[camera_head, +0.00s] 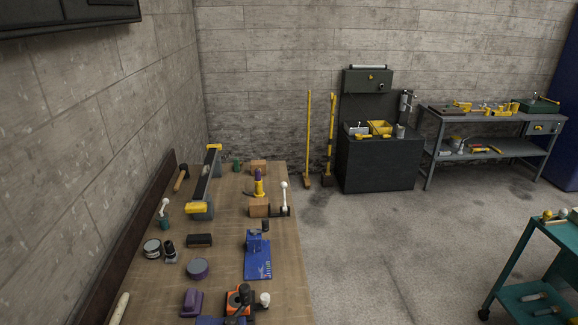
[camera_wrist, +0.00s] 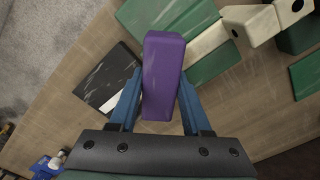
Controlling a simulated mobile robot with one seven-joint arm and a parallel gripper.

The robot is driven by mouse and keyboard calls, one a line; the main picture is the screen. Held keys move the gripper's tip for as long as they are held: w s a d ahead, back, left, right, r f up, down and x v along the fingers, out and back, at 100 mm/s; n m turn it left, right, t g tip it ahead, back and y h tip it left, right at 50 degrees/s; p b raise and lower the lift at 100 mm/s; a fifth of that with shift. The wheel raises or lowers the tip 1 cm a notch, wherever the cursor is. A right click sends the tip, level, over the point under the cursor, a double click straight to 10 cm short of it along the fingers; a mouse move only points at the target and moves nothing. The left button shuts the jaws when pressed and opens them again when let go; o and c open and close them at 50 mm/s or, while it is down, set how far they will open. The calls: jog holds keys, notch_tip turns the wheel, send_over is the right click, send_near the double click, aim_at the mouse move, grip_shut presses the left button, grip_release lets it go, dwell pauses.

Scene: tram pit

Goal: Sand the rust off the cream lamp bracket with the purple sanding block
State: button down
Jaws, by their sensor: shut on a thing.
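The purple sanding block (camera_wrist: 165,60) is between the blue fingers of my gripper (camera_wrist: 160,85) in the wrist view. My gripper is shut on it, and the block reaches out past the fingertips. Beyond it are cream angular pieces (camera_wrist: 250,22), which look like the cream lamp bracket, on or beside green parts (camera_wrist: 205,60). The block overlaps the green part in the picture; whether it touches anything cannot be told. No rust can be made out clearly. My gripper does not show in the head view.
A black flat item (camera_wrist: 108,78) lies left of the fingers. The wooden bench (camera_head: 150,290) carries a blue plate fixture (camera_head: 257,258), another purple item (camera_head: 192,302), a purple round tin (camera_head: 197,268) and a yellow-ended black bar (camera_head: 207,178). Open floor (camera_head: 370,250) lies right of the bench.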

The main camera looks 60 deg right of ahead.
jog(key=shift+f, duration=0.4)
jog(key=shift+r, duration=0.1)
jog(key=shift+w+a+r, duration=0.1)
jog(key=shift+w+a, duration=0.25)
jog(key=shift+w, duration=0.05)
jog(key=shift+w+a, duration=0.45)
jog(key=shift+w, duration=0.05)
jog(key=shift+s+a+p, duration=0.6)
jog(key=shift+a+p, duration=0.1)
jog(key=shift+p, duration=0.1)
jog(key=shift+f, duration=0.2)
